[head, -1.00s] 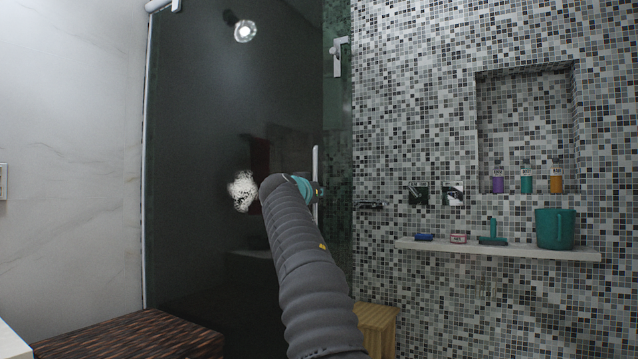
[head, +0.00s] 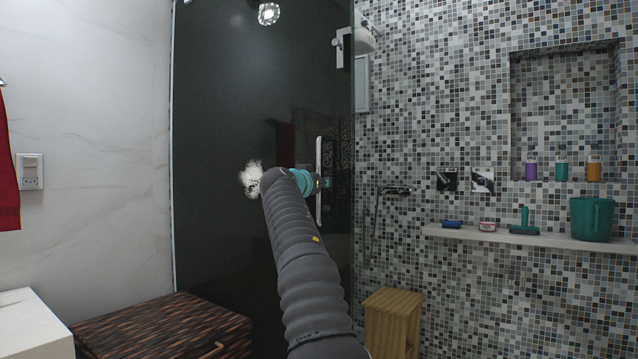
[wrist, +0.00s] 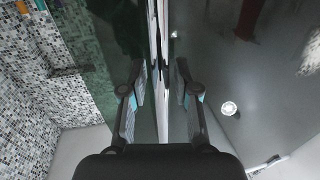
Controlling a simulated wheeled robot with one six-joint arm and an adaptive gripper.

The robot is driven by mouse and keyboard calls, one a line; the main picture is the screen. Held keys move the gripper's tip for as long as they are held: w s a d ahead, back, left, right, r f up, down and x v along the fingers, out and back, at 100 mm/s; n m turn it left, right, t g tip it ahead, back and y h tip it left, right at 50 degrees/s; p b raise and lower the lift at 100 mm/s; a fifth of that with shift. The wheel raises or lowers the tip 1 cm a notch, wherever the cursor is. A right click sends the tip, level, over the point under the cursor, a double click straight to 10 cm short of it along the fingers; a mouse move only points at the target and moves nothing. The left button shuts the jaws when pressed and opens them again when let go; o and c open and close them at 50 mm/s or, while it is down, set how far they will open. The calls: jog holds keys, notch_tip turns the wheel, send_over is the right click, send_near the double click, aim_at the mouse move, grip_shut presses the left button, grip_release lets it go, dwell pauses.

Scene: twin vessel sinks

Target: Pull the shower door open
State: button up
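The shower door (head: 230,110) is a dark, reflective glass panel in the head view, with a clear gap between its right edge and the tiled wall. Its upright bar handle (head: 319,165) stands a little in from that edge. My gripper (head: 318,182) is at the handle, mostly hidden behind my own arm. The door glass (wrist: 255,80) fills the right of that view.
A white counter (head: 35,325) is at lower left.

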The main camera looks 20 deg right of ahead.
jog(key=shift+a, duration=0.1)
jog(key=v, duration=1.2)
dwell(0.7)
